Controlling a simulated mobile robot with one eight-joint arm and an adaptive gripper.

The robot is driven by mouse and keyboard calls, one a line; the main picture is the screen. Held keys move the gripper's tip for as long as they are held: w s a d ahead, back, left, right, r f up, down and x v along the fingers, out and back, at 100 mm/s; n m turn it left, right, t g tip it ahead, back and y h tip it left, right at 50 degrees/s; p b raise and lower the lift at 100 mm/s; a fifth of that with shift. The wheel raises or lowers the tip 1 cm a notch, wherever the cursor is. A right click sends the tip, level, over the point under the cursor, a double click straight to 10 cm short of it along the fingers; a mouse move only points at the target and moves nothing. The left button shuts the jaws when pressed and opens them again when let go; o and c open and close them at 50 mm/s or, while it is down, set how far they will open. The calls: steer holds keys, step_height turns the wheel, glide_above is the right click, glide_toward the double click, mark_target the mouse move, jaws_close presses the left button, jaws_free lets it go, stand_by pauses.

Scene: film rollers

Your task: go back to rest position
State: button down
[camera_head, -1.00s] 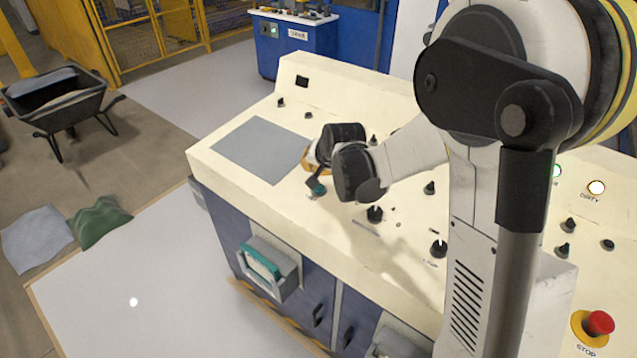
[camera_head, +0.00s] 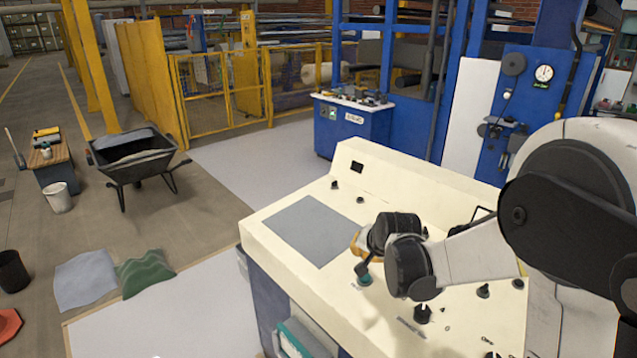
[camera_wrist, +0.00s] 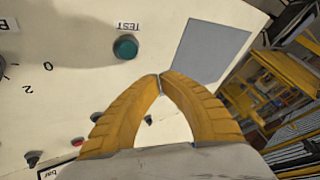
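My gripper (camera_head: 357,243) is low over the cream control console (camera_head: 283,258), at the right edge of its grey flat panel (camera_head: 312,230). In the wrist view its two yellow fingers (camera_wrist: 160,77) meet at their tips with nothing between them. The green button labelled TEST (camera_wrist: 125,47) is left of the fingertips, apart from them in the picture. The grey panel (camera_wrist: 212,50) is to their right. In the head view, my arm hides much of the console's right side.
Black knobs (camera_head: 422,313) stand up from the console near my arm. A blue cabinet (camera_head: 352,128) stands behind. The air above the console's left part is clear.

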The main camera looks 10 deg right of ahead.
steer(key=s+r+n, duration=0.3)
steer(key=s+r, duration=0.2)
steer(key=s, duration=1)
steer(key=s+r+n+g, duration=0.1)
steer(key=s+r+n, duration=0.2)
steer(key=s, duration=1.2)
steer(key=shift+s+d+r+h, duration=0.15)
steer(key=shift+d+r+h, duration=0.25)
steer(key=shift+r, duration=0.45)
steer(key=shift+a, duration=0.1)
